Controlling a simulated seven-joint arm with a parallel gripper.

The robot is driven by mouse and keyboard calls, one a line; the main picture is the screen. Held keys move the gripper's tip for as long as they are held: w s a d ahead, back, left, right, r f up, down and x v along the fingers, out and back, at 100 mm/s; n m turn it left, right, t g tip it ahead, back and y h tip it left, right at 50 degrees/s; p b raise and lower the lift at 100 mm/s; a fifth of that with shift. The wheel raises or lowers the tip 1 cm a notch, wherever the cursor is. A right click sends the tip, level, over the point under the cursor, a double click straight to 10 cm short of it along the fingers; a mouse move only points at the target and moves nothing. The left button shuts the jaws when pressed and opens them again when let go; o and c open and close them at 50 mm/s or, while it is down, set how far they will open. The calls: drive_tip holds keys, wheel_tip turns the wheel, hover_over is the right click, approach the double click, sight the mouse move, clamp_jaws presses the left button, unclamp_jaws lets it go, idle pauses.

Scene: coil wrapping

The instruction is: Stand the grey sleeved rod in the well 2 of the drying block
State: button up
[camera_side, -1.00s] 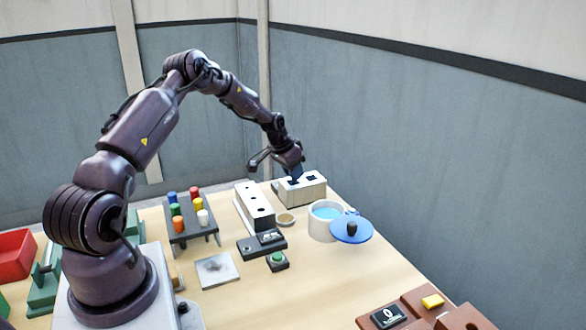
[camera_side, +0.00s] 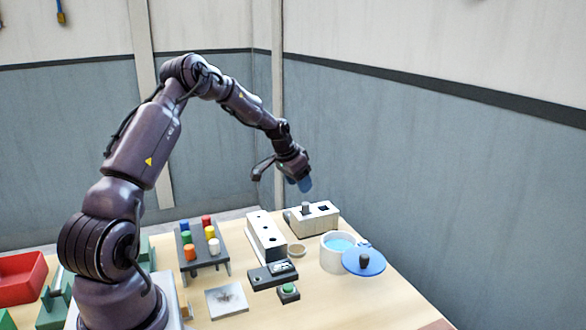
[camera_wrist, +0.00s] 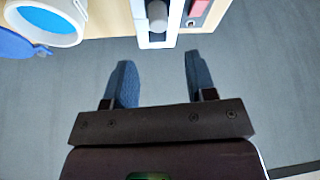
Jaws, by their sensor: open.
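A short grey rod (camera_side: 306,208) stands upright in the left opening of a white block (camera_side: 325,221) at the far end of the table. The block's other dark square opening (camera_side: 323,208) looks empty. The rod also shows at the top of the wrist view (camera_wrist: 157,14), in the white block (camera_wrist: 156,42). I cannot read well numbers, nor tell how deep the rod sits. My gripper (camera_side: 304,185) is above the block, apart from the rod. In the wrist view its blue fingers (camera_wrist: 159,75) are spread with nothing between them.
A long white block with round holes (camera_side: 268,240) stands left of it. A white pot of blue liquid (camera_side: 333,259) and a blue lid (camera_side: 364,261) are to the right. A rack of coloured cylinders (camera_side: 209,256) is left. A green-button box (camera_side: 288,292) is in front.

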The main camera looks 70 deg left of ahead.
drive_tip(key=s+d+r+m, duration=0.1)
drive_tip(key=s+d+r, duration=0.2)
drive_tip(key=d+r, duration=0.65)
drive_tip(key=s+d+r+m, duration=0.1)
drive_tip(key=s+d+r, duration=0.1)
drive_tip(key=d+r, duration=0.7)
drive_tip(key=s+d+r+t, duration=0.1)
drive_tip(key=s+d, duration=1.5)
drive_tip(key=s, duration=0.2)
drive_tip(key=shift+s+h, duration=0.2)
drive_tip(key=shift+h, duration=0.2)
drive_tip(key=shift+r, duration=0.1)
